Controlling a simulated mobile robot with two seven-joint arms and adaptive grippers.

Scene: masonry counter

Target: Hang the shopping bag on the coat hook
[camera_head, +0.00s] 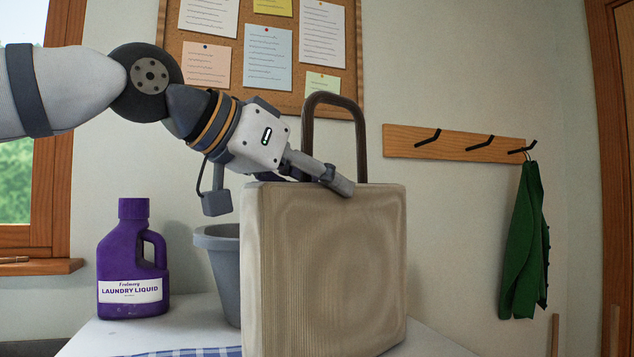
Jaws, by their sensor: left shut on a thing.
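The beige shopping bag (325,270) with a dark brown handle (309,120) stands upright at the front of the white counter, or just above it; I cannot tell which. My left gripper (340,182) reaches in from the left and is shut at the bag's top edge, by the handle. Its far finger is partly hidden. The coat hook rail (400,141) is a wooden board on the wall at the right with three black hooks. The left hook (428,138) and middle hook (480,143) are bare. A green garment (525,245) hangs from the right hook (522,150). My right gripper is out of view.
A purple laundry liquid bottle (130,265) and a grey bucket (222,262) stand on the counter (90,340) left of the bag. A blue checked cloth (195,352) lies at the front. A cork board (176,45) hangs behind. The wall below the bare hooks is clear.

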